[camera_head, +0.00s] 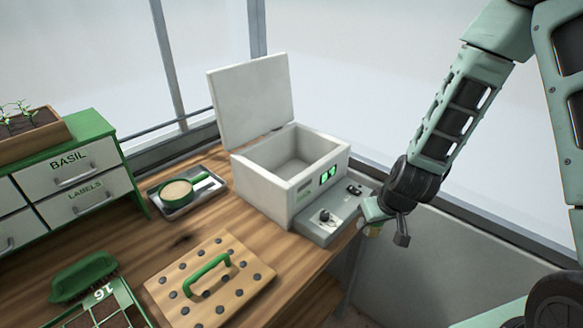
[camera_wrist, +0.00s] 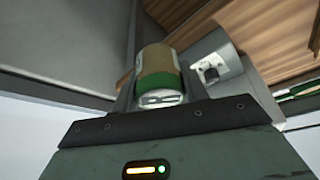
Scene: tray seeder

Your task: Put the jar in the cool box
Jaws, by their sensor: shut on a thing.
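The jar (camera_wrist: 157,72), tan with a green band and a pale end, sits between the fingers of my gripper (camera_wrist: 156,80) in the wrist view. My gripper is shut on it. In the head view my gripper (camera_head: 371,213) is to the right of the cool box, beyond the bench's edge and lower than the box rim. Only a small yellowish bit of the jar (camera_head: 374,231) shows there. The cool box (camera_head: 262,194) is white, with its lid (camera_head: 251,99) standing open at the back left. Its inside looks empty from here.
A grey control panel (camera_head: 322,226) with knobs juts from the box's front. A small tray (camera_head: 168,209) with a green scoop (camera_head: 179,192) is left of the box. A pegged board (camera_head: 208,282) with a green handle, a brush (camera_head: 84,275) and drawers (camera_head: 72,160) stand further left.

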